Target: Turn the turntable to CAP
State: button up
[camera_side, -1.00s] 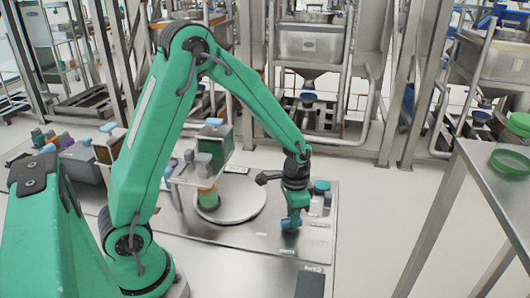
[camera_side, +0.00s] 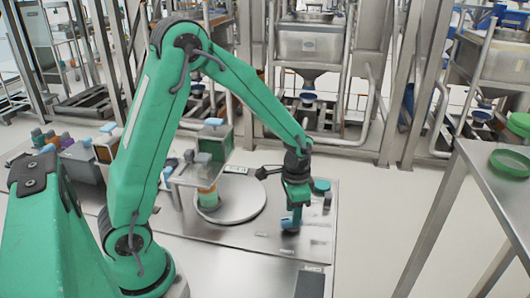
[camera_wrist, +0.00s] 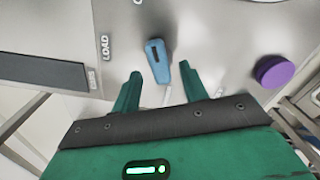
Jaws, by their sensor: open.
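The turntable (camera_side: 231,203) is a pale round disc on the metal bench, left of my gripper in the side view. A blue handle (camera_wrist: 158,60) with a dark slot shows in the wrist view, on the grey panel near the printed word LOAD (camera_wrist: 105,47). It also shows in the side view (camera_side: 286,225), low beside my fingers. My gripper (camera_wrist: 160,70) is open, with its two green fingers on either side of the handle's near end. Whether they touch it cannot be told. In the side view my gripper (camera_side: 293,217) points down. The word CAP is not readable.
A purple round knob (camera_wrist: 273,70) lies to the right in the wrist view, and a dark flat strip (camera_wrist: 42,70) to the left. A raised clear platform with bottles (camera_side: 203,175) stands over the turntable's left side. A steel table (camera_side: 475,165) stands far right.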

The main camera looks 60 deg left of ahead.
jog(key=shift+r, duration=3.15)
jog(key=s+r+n+t, duration=0.4)
jog(key=s+r+t, duration=0.1)
jog(key=s+r, duration=0.8)
jog(key=s, duration=0.3)
jog(key=shift+s+r+t, duration=0.3)
jog(key=shift+s+r, duration=0.05)
